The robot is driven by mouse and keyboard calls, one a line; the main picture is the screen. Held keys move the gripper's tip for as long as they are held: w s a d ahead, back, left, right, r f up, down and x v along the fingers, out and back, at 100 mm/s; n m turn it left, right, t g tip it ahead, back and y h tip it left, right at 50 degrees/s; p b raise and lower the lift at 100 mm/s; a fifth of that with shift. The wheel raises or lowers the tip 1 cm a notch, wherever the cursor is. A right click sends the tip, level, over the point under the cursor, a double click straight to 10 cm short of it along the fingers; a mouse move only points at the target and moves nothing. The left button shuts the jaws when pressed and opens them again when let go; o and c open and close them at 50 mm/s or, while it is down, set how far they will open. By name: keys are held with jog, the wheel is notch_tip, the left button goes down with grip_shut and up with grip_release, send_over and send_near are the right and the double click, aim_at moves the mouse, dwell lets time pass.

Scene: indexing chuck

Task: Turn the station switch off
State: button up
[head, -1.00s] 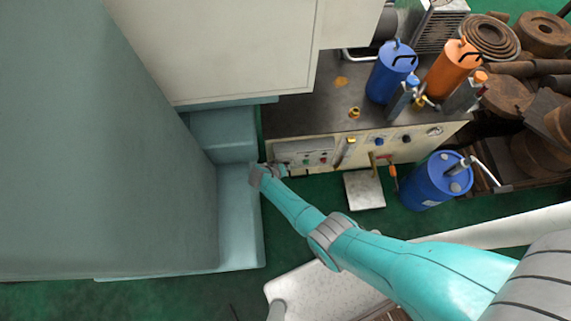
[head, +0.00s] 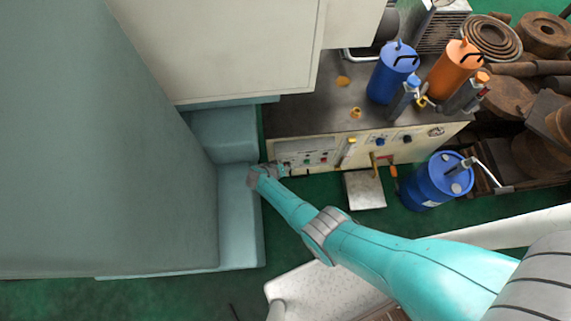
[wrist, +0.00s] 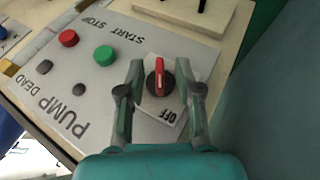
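The station switch (wrist: 159,80) is a black round knob with a red handle on a white plate (wrist: 176,73) in the wrist view. The red handle lies nearly upright in that picture. The word OFF is printed below the knob. My gripper (wrist: 163,82) has one finger on each side of the knob, with gaps showing between fingers and knob. It is open and holds nothing. In the head view my gripper (head: 277,169) is at the left end of the station's front panel, and the switch cannot be made out there.
A red button (wrist: 69,38) and a green button (wrist: 104,55) sit left of the switch on the panel, near the START, STOP and PUMP lettering. A teal machine base (head: 238,210) stands close on the left. A blue drum (head: 435,183) stands on the right.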

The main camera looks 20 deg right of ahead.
jog(key=v, duration=1.2)
dwell(0.6)
